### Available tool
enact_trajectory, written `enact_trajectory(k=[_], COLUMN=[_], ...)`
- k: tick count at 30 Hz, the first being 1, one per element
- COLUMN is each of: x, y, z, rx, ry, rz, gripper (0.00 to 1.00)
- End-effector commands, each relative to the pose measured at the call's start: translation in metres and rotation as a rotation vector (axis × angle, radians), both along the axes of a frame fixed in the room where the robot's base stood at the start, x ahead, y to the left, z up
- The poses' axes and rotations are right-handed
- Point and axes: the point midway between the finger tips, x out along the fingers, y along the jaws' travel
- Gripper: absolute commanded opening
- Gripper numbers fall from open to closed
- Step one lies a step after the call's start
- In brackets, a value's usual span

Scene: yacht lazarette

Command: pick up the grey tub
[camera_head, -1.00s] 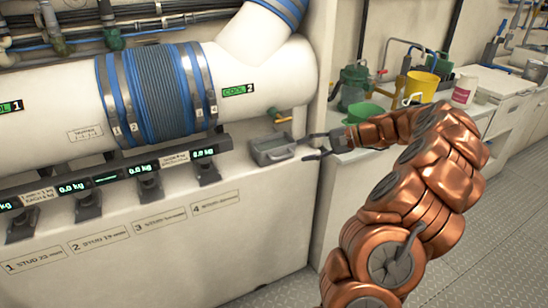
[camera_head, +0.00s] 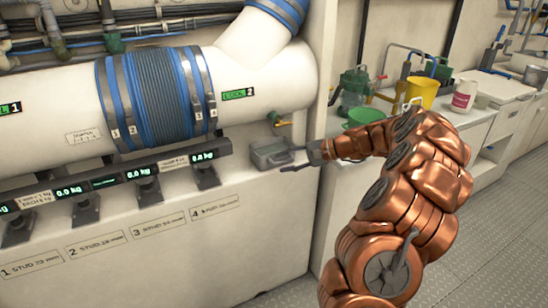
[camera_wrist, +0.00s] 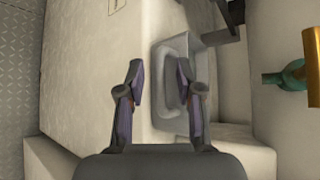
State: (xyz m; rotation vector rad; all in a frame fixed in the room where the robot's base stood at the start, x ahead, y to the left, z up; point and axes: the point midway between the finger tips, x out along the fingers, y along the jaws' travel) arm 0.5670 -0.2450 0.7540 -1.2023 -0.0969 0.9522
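The grey tub (camera_head: 270,157) is a small open-topped tray on the white ledge, just right of the scale row. In the wrist view the tub (camera_wrist: 158,112) lies lengthwise, with its near-left wall between my fingers. My gripper (camera_head: 290,158) is at the tub's right side in the head view. In the wrist view my gripper (camera_wrist: 160,82) is open, its left finger outside the tub and its right finger over the tub's inside. I cannot tell whether either finger touches it.
A large white pipe (camera_head: 265,72) with a blue-banded sleeve runs above the ledge. Scales with readouts (camera_head: 204,172) stand left of the tub. A green bowl (camera_head: 366,115), yellow bucket (camera_head: 422,88) and white-and-red pot (camera_head: 464,95) stand on the right counter. A brass-and-green fitting (camera_wrist: 290,78) is at the wrist view's right.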

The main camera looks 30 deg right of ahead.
Motion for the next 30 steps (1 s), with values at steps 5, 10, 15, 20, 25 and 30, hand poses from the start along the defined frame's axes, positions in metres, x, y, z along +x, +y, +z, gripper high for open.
enact_trajectory(k=[5,10,15,20,25,30], x=[-0.0001,-0.0001,-0.0001,-0.0001,-0.0001,-0.0001], y=[-0.0001,-0.0001,-0.0001,-0.0001,-0.0001,-0.0001], z=[0.0,0.0,0.0,-0.0001,-0.0002,0.0], rx=[0.0,0.0,0.0,0.001,0.0,0.0], ry=[0.0,0.0,0.0,0.001,0.0,0.0], rz=[0.0,0.0,0.0,0.0,0.0,0.0], gripper=[0.13,0.0,0.0,0.0,0.0,0.0])
